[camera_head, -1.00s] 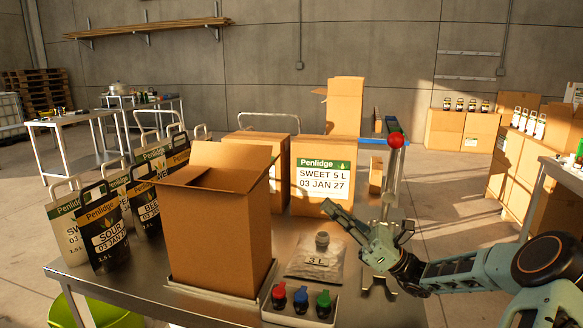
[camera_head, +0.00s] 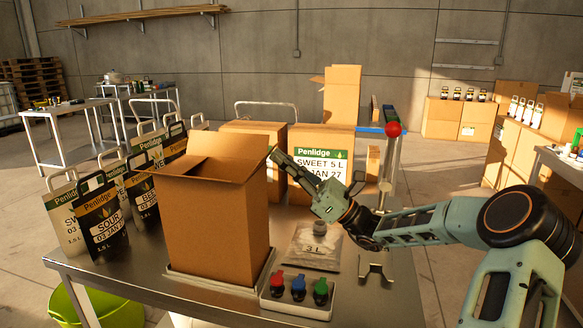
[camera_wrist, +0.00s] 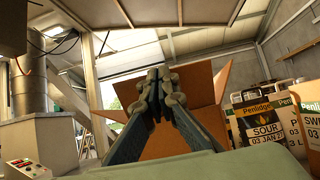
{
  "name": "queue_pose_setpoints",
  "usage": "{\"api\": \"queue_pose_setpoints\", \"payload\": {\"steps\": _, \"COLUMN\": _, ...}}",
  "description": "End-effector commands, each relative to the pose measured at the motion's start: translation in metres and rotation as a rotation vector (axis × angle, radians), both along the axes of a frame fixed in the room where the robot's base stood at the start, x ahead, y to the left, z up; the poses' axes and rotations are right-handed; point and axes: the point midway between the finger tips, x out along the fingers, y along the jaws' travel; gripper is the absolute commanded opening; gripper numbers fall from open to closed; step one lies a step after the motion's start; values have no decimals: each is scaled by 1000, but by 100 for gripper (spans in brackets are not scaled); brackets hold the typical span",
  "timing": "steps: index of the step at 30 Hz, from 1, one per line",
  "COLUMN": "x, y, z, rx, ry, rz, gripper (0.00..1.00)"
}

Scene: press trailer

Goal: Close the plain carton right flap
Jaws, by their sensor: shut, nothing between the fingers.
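The plain carton (camera_head: 215,225) stands upright on the metal table at centre left, unprinted and brown. Its top is open, with a raised flap (camera_head: 240,142) at the back right and another flap sticking out to the left. My gripper (camera_head: 272,153) is shut and empty, its fingertips close to the carton's upper right edge. I cannot tell whether they touch it. In the wrist view, the shut fingers (camera_wrist: 158,82) point at brown cardboard flaps (camera_wrist: 195,95) behind them. The fingers hide part of these flaps.
A labelled Penlidge carton (camera_head: 325,165) stands behind my gripper. Several Penlidge pouches (camera_head: 102,222) stand left of the plain carton. A clear 3 L bag (camera_head: 315,248) and a white tray (camera_head: 300,308) with coloured caps lie to its right. A red-knobbed press (camera_head: 393,130) is at the right.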

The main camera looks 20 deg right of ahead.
Motion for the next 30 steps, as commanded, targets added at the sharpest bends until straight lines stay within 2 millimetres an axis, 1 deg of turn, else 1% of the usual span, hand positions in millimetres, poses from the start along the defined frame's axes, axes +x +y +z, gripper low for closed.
{"api": "queue_pose_setpoints", "payload": {"steps": 13, "x": 0, "y": 1, "z": 2, "rx": -6, "ry": 3, "rz": -1, "gripper": 0}}
{"api": "queue_pose_setpoints", "payload": {"steps": 17, "x": 1, "y": 1, "z": 7, "rx": -27, "ry": 15, "rz": -1, "gripper": 0}}
{"api": "queue_pose_setpoints", "payload": {"steps": 30, "x": 2, "y": 3, "z": 9, "rx": -78, "ry": 44, "rz": -1, "gripper": 0}}
